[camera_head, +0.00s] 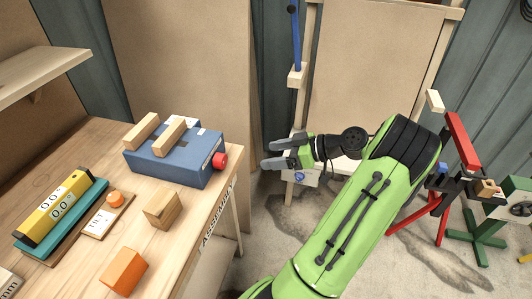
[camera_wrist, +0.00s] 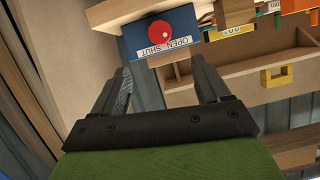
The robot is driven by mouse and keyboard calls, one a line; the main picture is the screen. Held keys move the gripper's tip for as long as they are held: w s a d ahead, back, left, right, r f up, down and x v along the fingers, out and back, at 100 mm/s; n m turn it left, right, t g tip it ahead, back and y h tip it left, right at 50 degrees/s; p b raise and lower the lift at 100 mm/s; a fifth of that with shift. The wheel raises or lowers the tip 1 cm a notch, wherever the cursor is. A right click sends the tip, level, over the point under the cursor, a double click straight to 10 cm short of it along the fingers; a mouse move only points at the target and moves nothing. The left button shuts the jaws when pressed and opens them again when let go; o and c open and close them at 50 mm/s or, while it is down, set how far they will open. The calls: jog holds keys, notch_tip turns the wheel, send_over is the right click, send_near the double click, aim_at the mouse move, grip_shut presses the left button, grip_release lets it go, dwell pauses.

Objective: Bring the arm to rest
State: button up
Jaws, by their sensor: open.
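My green arm reaches up from the bottom middle of the head view. My gripper (camera_head: 268,154) is in the free space right of the workbench, pointing left toward it. Its two grey fingers are apart with nothing between them. The wrist view also shows my gripper (camera_wrist: 163,78) open and empty. Beyond the fingertips is a blue box (camera_wrist: 158,38) with a red knob and a label reading OPEN SHUT. In the head view the blue box (camera_head: 170,165) sits on the bench, a short way left of my fingers, not touching them.
The wooden workbench (camera_head: 85,150) fills the left and bears a yellow gauge (camera_head: 55,208), a wooden block (camera_head: 161,209) and an orange block (camera_head: 124,271). A wooden frame with a tan panel (camera_head: 375,70) stands behind my arm. A red and green stand (camera_head: 462,140) is at the right.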

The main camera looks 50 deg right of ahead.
dwell(0.4)
jog(key=w+a+r+g+h+p, duration=0.1)
jog(key=w+a+r+g+p, duration=0.2)
jog(key=a, duration=0.7)
jog(key=w+a+r+g+p, duration=0.1)
jog(key=w+a+r+g, duration=0.35)
jog(key=a, duration=0.45)
jog(key=s+a+r+m+h+p, duration=0.1)
jog(key=s+a+r+h, duration=0.1)
jog(key=s+a+r, duration=0.2)
jog(key=s+a+r+m+h+p, duration=0.2)
jog(key=s+a+r, duration=0.1)
jog(key=s+a, duration=0.6)
jog(key=shift+s+r, duration=0.35)
jog(key=shift+s, duration=0.05)
